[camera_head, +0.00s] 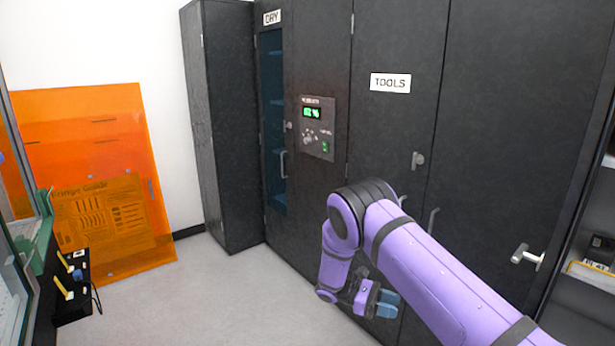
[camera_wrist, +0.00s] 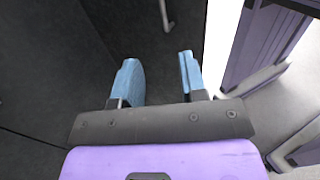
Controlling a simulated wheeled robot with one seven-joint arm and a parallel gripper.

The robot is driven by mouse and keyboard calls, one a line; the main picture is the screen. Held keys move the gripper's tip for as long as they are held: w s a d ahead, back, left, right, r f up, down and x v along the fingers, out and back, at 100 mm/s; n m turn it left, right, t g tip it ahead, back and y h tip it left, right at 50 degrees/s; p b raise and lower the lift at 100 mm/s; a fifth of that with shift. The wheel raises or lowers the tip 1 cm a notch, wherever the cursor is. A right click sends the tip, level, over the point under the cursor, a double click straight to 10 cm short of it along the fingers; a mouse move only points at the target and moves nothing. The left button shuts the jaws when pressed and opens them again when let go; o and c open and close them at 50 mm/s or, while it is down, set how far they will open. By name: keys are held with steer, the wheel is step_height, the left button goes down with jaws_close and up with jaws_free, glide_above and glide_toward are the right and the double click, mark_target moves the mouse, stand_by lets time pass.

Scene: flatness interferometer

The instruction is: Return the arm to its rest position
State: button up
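My arm is purple with dark bands and reaches in from the lower right of the head view, bent at the elbow. My gripper (camera_head: 376,302) hangs low in front of the dark cabinets. In the wrist view my gripper (camera_wrist: 160,80) has two blue fingers standing apart with nothing between them. A dark cabinet face and a metal handle (camera_wrist: 166,15) lie beyond the fingertips. No held object shows.
Dark cabinets (camera_head: 390,130) with handles fill the middle and right. A control panel (camera_head: 318,127) is on the cabinet front. An orange sheet (camera_head: 100,180) leans on the left wall. A black box (camera_head: 72,290) stands at lower left. The grey floor (camera_head: 220,300) between is clear.

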steer(key=s+d+r+m+t+y, duration=0.1)
steer(key=s+d+r+m+y, duration=0.2)
steer(key=r, duration=0.7)
steer(key=s+d+r+m+t+y, duration=0.1)
steer(key=s+r+m+y, duration=0.2)
steer(key=r, duration=0.7)
steer(key=s+d+r+m+t+y, duration=0.15)
steer(key=s+r+y, duration=0.3)
steer(key=r, duration=0.65)
steer(key=s+d+r+m+t+y, duration=0.1)
steer(key=s+r+m+t+y, duration=0.1)
steer(key=s, duration=0.9)
steer(key=s+d+r+m+t+y, duration=0.1)
steer(key=s+r+m+t+y, duration=0.2)
steer(key=s+r+t, duration=0.4)
steer(key=shift+s+r+y, duration=0.45)
steer(key=shift+s+r, duration=0.45)
steer(key=shift+s, duration=1.9)
steer(key=shift+m+t, duration=0.25)
